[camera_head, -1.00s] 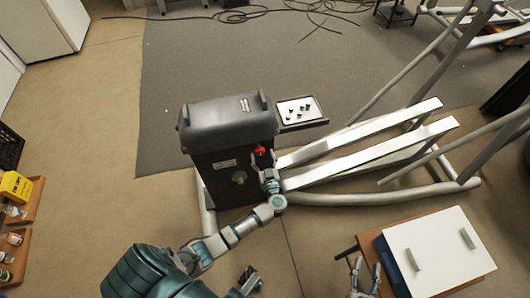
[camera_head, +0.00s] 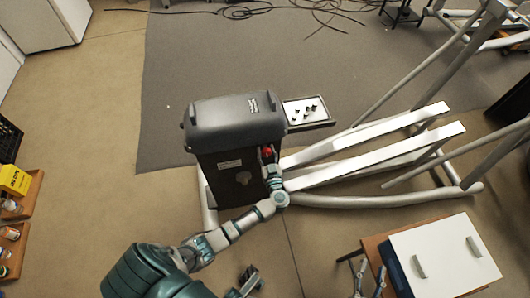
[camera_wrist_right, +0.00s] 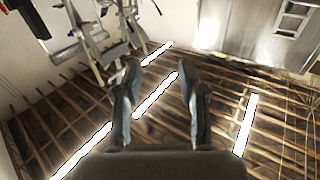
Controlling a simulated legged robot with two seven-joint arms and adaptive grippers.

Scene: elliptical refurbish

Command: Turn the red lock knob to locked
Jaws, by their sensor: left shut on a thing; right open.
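The red lock knob (camera_head: 266,152) sits on the upper right of the dark front of the machine's housing (camera_head: 215,175). It is small and partly covered by my fingers. My left gripper (camera_head: 269,157) comes up from below and is shut on the red knob. The knob's exact turn angle is too small to read. My right gripper (camera_head: 368,279) is low in the head view, well away from the knob, beside the wooden stand. In the right wrist view its two fingers (camera_wrist_right: 160,95) are apart with nothing between them.
A small tray (camera_head: 305,110) with several dark parts juts from the housing's right side. Long pale foot rails (camera_head: 375,165) run off to the right. A wooden stand with a white panel (camera_head: 445,255) is at the lower right. Cables lie on the far floor.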

